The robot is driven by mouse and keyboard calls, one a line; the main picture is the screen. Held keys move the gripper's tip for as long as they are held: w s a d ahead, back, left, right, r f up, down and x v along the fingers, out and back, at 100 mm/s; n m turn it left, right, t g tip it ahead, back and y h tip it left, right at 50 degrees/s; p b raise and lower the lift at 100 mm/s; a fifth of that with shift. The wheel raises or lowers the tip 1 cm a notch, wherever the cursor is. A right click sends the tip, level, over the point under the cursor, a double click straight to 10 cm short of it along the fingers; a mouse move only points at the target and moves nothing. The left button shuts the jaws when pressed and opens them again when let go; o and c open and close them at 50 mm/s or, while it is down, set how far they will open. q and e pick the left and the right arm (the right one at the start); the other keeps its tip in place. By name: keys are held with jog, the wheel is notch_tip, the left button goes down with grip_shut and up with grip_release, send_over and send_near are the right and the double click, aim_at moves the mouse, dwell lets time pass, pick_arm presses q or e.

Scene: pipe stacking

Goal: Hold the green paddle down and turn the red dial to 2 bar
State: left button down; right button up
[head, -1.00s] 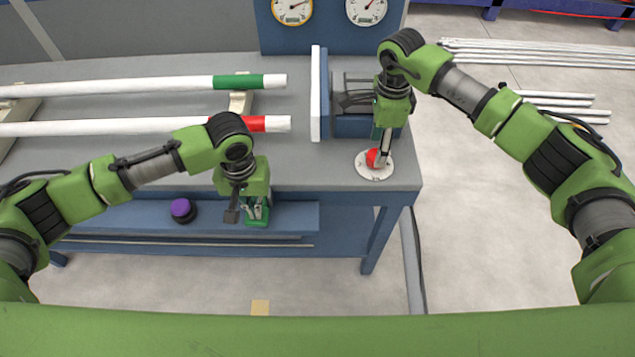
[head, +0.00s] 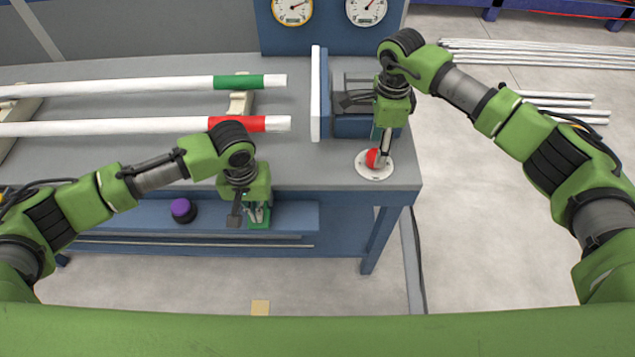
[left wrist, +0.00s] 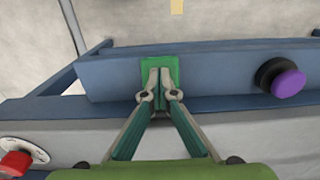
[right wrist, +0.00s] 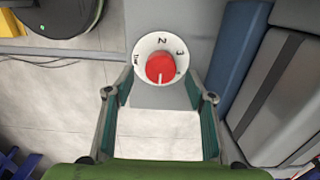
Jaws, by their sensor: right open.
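The green paddle (head: 259,223) is on the blue front rail of the bench; it also shows in the left wrist view (left wrist: 150,66). My left gripper (left wrist: 160,72) is shut with nothing between its fingers, its tips over the paddle and seemingly against it; I cannot tell how far the paddle is pressed. The red dial (head: 372,158) sits on a round white plate at the bench's right front corner. In the right wrist view the dial (right wrist: 160,67) lies between the fingers of my open right gripper (right wrist: 160,95), apart from both. Its white mark points toward the picture bottom, away from the 2.
A purple knob (head: 181,208) on a black base is left of the paddle. Two white pipes, one green-banded (head: 140,86) and one red-banded (head: 110,128), lie on supports. Two gauges (head: 293,11) stand at the back. A blue-and-white block (head: 316,95) stands behind the dial, to its left.

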jog(key=m, duration=0.5)
jog(key=shift+m, duration=0.3)
jog(key=shift+f, duration=2.6)
jog(key=shift+f, duration=0.1)
